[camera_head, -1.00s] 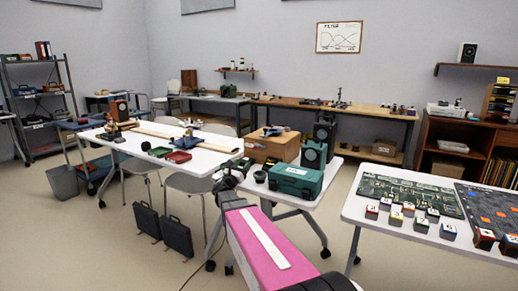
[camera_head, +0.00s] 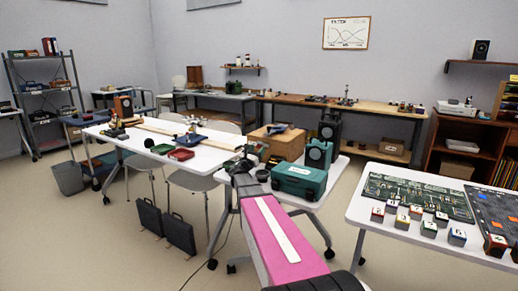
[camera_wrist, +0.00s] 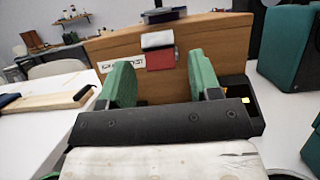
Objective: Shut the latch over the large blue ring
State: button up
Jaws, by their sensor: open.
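My gripper (camera_wrist: 160,85) shows in the wrist view with two green fingers apart and nothing clearly held between them. It faces the front of a wooden crate (camera_wrist: 207,50). A red patch with a white piece above it (camera_wrist: 158,40) shows on the crate front, seen between the fingers. In the head view my gripper (camera_head: 243,158) is beside the crate's left side, over the small white table. A blue item (camera_head: 278,128) lies on top of the crate. I cannot make out a large blue ring or its latch for certain.
A long white table (camera_head: 117,141) with red (camera_head: 181,154) and green trays is to the left. A table with a green board (camera_head: 415,193) and several small blocks is at right.

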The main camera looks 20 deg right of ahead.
jog(key=shift+x, duration=1.25)
grip_shut()
